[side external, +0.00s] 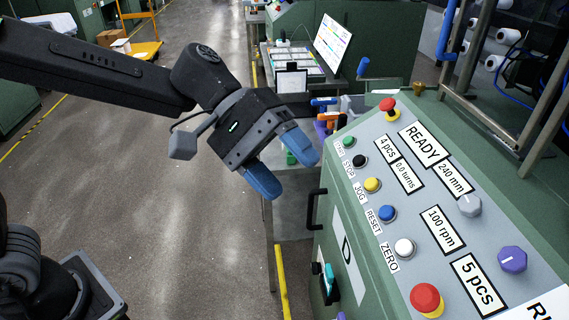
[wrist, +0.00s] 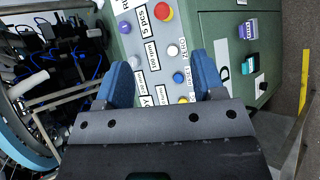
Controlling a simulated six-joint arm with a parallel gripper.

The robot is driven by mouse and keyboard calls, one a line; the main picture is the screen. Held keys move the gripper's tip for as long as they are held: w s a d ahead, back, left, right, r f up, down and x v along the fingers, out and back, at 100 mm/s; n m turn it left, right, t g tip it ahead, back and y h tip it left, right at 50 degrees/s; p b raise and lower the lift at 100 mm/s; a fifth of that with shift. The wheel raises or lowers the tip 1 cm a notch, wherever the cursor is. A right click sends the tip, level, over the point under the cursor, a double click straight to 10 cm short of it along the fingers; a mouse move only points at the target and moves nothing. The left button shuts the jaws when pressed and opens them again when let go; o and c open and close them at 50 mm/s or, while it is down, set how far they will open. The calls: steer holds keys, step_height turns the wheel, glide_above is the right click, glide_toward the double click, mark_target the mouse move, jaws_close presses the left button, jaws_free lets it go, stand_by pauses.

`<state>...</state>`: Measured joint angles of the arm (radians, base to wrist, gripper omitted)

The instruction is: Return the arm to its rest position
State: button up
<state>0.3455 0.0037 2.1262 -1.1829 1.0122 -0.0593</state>
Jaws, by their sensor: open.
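My gripper (side external: 290,166) hangs in the air to the left of the control panel (side external: 440,215), its two blue fingers apart with nothing between them. In the wrist view my gripper (wrist: 162,85) shows its blue fingers spread in front of the panel, and the view looks past them onto the buttons. My dark arm reaches in from the upper left of the side view. The fingers appear clear of the panel, though the exact gap cannot be told.
The panel carries a red emergency button (side external: 427,299), a purple knob (side external: 512,259) and several coloured buttons. A black handle (side external: 316,208) sticks out from the green cabinet's side. A bench with a screen (side external: 333,45) stands behind. Open floor (side external: 130,180) lies left.

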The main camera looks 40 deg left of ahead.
steer(key=s+a+f+m+t+y, duration=0.1)
steer(key=s+a+t+y, duration=0.1)
steer(key=a, duration=0.5)
steer(key=s+a+f+m+t+y, duration=0.1)
steer(key=s+a+f+m+y, duration=0.1)
steer(key=s+a+y, duration=0.3)
steer(key=s+a+f+m+t+y, duration=0.1)
steer(key=s+a+y, duration=0.3)
steer(key=a, duration=0.6)
steer(key=shift+a+f+m+t, duration=0.3)
steer(key=shift+a+t, duration=0.1)
steer(key=shift+t, duration=0.4)
